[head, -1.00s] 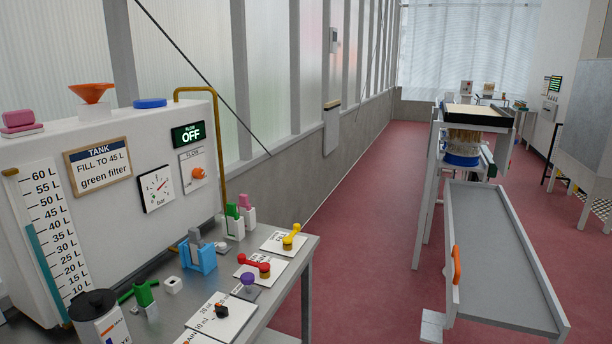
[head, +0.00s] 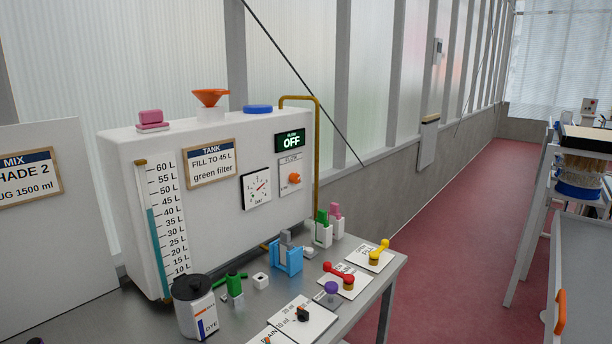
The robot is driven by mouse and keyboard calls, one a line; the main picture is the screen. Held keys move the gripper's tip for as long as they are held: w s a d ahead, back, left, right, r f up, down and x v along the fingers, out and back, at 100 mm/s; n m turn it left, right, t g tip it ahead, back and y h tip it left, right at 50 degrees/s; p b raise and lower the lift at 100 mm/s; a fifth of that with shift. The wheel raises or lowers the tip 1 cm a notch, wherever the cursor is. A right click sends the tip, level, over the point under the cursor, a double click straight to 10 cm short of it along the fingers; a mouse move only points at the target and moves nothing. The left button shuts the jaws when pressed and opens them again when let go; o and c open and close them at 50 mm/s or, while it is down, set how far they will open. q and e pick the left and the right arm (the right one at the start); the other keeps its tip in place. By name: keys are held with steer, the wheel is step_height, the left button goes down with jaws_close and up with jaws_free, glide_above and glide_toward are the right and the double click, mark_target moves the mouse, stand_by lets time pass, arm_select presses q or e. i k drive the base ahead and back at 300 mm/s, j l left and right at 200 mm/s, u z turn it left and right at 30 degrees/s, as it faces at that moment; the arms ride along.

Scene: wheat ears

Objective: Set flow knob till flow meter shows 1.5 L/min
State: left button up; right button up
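The flow knob (head: 294,178) is a small orange knob on a white plate on the front of the white tank (head: 225,215). The flow meter (head: 291,141) is a dark display above the knob and reads OFF in pale green. Neither of my grippers is in the head view.
The metal bench (head: 255,300) in front of the tank holds a black-lidded dye container (head: 194,308), a blue holder (head: 288,256), a red-handled valve (head: 340,273) and a yellow-handled valve (head: 379,250). Red floor (head: 455,230) is open to the right, before a grey trolley (head: 585,275).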

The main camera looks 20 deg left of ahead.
mark_target(295, 178)
steer(key=i+l+u, duration=0.4)
steer(key=i, duration=0.25)
steer(key=i+l+u, duration=0.4)
steer(key=i+l, duration=0.2)
